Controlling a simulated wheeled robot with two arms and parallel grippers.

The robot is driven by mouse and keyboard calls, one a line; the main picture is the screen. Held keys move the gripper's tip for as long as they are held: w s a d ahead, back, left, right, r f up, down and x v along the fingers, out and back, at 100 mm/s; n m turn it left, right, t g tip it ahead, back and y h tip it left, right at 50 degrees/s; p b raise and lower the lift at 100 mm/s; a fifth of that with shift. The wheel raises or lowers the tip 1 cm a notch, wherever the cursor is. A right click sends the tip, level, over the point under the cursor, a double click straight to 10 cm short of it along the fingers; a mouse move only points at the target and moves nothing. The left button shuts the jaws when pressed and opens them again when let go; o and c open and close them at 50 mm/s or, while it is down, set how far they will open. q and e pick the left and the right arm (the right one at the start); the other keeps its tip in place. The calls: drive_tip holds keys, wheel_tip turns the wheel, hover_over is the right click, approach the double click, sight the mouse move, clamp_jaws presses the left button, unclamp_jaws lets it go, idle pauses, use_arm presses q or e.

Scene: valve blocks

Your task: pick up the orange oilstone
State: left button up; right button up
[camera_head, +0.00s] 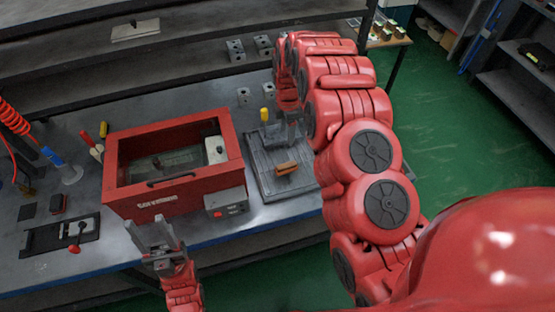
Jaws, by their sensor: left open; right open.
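The orange oilstone (287,168) is a small orange-brown block lying on a grey plate (268,184) on the workbench, right of the red box. My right gripper (274,132) hangs over the far part of the plate, beyond the oilstone and apart from it in the picture. It is open, and its grey fingers partly blend with the grey plate. My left gripper (152,230) is open and empty at the bench's front edge, before the red box.
An open-topped red box (157,200) stands in the bench's middle. A yellow-topped item (265,115) is close to my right gripper. Grey valve blocks (243,96) stand behind. A black tray (60,235) with a red-knobbed lever lies at the left. Green floor is at right.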

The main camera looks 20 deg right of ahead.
drive_tip(key=b, duration=1)
hover_over(287, 165)
wheel_tip(287, 165, down, 10)
drive_tip(key=shift+a+f, duration=0.1)
drive_tip(key=shift+f, duration=0.85)
drive_tip(key=shift+f+p, duration=0.3)
drive_tip(key=shift+p, duration=0.15)
wheel_tip(287, 165, down, 4)
drive_tip(key=shift+r+p, duration=0.15)
drive_tip(key=shift+p, duration=1.05)
drive_tip(key=shift+f, duration=0.55)
clamp_jaws()
